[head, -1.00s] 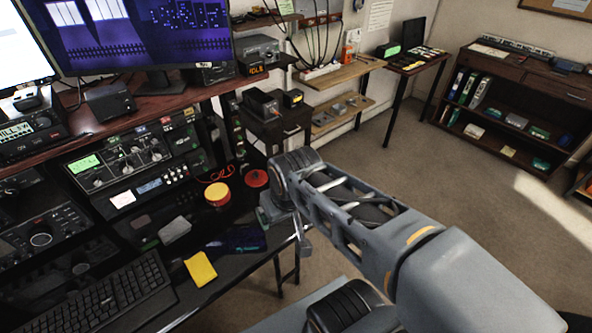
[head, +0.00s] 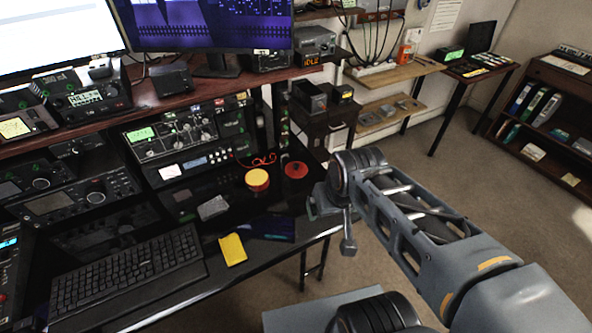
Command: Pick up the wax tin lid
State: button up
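A flat red round piece (head: 296,170) lies on the black desk and looks like the wax tin lid, though I cannot be sure. A round tin with a yellow top (head: 257,179) and a darker orange side sits just left of it. My gripper (head: 335,218) is at the end of my arm, right of the red piece and by the desk's right end, apart from both round things. Its fingers are small and partly hidden by the wrist, so its opening does not show.
A yellow cloth or pad (head: 232,249), a grey block (head: 212,207) and a keyboard (head: 129,274) lie on the desk (head: 262,263). Radio equipment (head: 187,144) stands behind them. A dark cabinet (head: 325,127) is beyond the desk's right end. Floor at right is open.

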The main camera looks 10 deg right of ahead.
aim_at(296, 169)
jog(key=z, duration=2.05)
jog(key=i, duration=2)
jog(key=u, duration=4.1)
jog(key=i, duration=0.55)
